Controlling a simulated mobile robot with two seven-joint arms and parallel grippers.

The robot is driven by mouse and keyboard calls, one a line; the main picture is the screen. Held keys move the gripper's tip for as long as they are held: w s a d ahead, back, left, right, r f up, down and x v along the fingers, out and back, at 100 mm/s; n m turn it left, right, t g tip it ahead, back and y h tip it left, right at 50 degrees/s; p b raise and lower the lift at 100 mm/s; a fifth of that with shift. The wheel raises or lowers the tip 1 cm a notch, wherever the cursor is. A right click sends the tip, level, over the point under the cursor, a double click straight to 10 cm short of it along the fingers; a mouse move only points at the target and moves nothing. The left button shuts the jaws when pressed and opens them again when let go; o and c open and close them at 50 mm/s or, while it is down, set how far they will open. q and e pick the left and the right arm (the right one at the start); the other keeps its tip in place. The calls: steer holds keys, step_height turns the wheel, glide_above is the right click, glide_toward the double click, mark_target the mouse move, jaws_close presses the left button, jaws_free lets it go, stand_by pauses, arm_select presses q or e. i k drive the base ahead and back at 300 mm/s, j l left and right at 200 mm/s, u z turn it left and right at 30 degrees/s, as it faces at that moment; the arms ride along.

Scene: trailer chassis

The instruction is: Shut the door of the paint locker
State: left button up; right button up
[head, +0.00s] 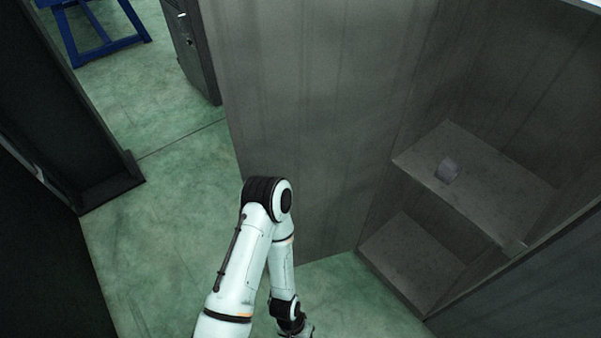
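The grey metal paint locker (405,262) stands open on the right, with two shelf levels showing inside. A tall grey panel (310,110) meets its left side, and a darker panel (535,285) stands at the lower right. I cannot tell for sure which of these is the door. One white arm of mine, apparently the left, rises from the bottom and bends down in front of the tall panel. Its gripper (302,331) is cut off by the bottom edge, so its fingers are hidden. My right gripper is out of view.
Green floor (160,250) is clear left of my arm. Dark structures (45,110) bound the left side. A grey cabinet (193,50) and a blue frame (100,45) stand farther back.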

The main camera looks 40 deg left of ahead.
mark_target(314, 94)
steer(key=j, duration=1.65)
steer(key=k+j+z, duration=0.1)
steer(key=j, duration=0.45)
steer(key=j+z, duration=0.25)
steer(key=j, duration=0.25)
steer(key=k+j+z, duration=0.2)
steer(key=j, duration=0.35)
steer(key=i, duration=0.15)
